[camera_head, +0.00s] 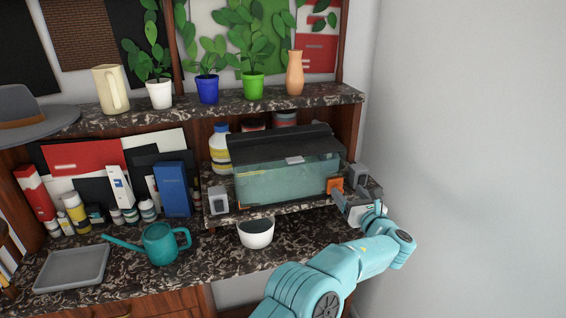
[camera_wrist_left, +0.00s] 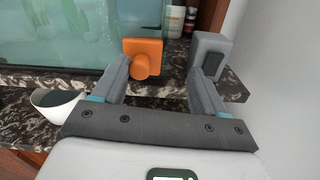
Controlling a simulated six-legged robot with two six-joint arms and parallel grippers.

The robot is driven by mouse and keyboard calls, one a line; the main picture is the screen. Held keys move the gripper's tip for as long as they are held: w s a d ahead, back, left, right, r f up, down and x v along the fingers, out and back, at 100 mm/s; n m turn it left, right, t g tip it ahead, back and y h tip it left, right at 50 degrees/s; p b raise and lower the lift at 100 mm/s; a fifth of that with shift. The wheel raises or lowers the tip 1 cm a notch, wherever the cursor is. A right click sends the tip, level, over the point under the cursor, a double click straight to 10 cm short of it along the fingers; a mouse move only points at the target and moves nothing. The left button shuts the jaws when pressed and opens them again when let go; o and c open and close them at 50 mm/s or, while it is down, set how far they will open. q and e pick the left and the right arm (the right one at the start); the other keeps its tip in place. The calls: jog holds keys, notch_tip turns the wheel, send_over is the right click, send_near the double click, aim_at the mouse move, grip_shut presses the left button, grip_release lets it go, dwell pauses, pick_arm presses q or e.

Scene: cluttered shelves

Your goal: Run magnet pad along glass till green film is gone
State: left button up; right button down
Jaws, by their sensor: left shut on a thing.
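The glass tank (camera_head: 285,182) stands on a low stone shelf under a black lid. Its front glass also fills the upper left of the left wrist view (camera_wrist_left: 55,38). The glass has a blue-green tint with paler green streaks low down; I cannot tell clearly where film lies. The orange magnet pad (camera_head: 335,186) is at the tank's right front corner; its round knob shows in the left wrist view (camera_wrist_left: 141,66). My left gripper (camera_head: 347,196) is shut on the pad, though the contact is hard to see. My right gripper is out of view.
A grey block (camera_head: 357,175) stands just right of the tank, another (camera_head: 218,200) at its left front. A white bowl (camera_head: 256,232) and teal watering can (camera_head: 160,243) sit on the lower counter. Potted plants line the upper shelf (camera_head: 220,106). The wall at right is bare.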

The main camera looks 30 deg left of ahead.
pick_arm(q)
jog(key=o, duration=0.7)
jog(key=shift+w+d, duration=0.15)
jog(key=shift+d, duration=0.25)
jog(key=shift+c, duration=0.2)
jog(key=shift+o, duration=1.4)
jog(key=shift+w+f, duration=0.1)
jog(key=shift+f, duration=0.05)
jog(key=b+v, duration=0.2)
jog(key=v, duration=0.4)
jog(key=shift+s+d, duration=0.15)
jog(key=shift+s, duration=0.3)
jog(key=shift+w, duration=0.1)
